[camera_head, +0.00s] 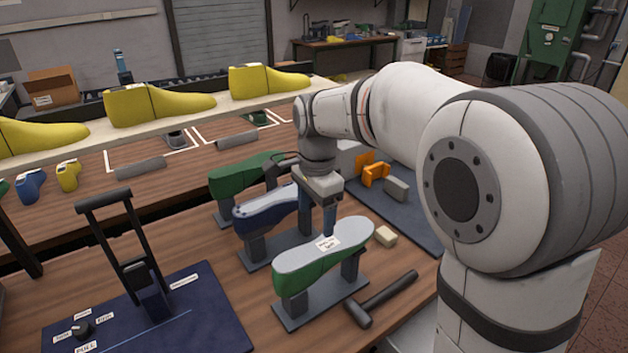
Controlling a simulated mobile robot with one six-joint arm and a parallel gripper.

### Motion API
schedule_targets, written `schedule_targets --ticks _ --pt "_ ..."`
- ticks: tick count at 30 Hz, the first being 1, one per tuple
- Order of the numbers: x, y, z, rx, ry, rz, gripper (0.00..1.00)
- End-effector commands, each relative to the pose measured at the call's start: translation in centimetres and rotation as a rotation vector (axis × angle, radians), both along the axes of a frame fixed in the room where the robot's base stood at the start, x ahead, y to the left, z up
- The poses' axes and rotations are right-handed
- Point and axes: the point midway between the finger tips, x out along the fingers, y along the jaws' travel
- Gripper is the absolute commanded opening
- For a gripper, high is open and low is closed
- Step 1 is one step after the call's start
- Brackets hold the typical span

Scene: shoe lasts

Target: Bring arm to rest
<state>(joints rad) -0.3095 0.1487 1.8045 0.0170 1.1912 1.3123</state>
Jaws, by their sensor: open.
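My gripper (318,222) hangs from my arm, pointing down over the middle of the wooden bench. Its jaws are open, and only part of them shows. It is close to a blue shoe last (265,215) on a stand and behind a green last with a grey sole (318,260) on another stand. A darker green last (245,173) stands farther back. I cannot tell whether the jaws touch any last. My arm comes in from the right and covers part of the bench behind it.
A hammer (380,300) and a small beige block (386,236) lie at the bench's right. A dark blue mat (215,320) carries an upright black handle frame (130,255). Yellow lasts (160,103) stand on a raised shelf behind. Orange pieces (375,174) lie on another mat.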

Motion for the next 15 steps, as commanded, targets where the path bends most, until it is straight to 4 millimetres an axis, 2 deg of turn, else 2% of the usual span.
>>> schedule_targets --ticks 4,8,15 --pt "-0.6 -0.8 0.3 0.003 -0.012 0.032 0.72" --pt "-2.6 -3.1 0.9 0.007 -0.048 0.141 0.72" --pt "-8.8 -8.6 1.2 -0.015 -0.147 0.463 0.72"
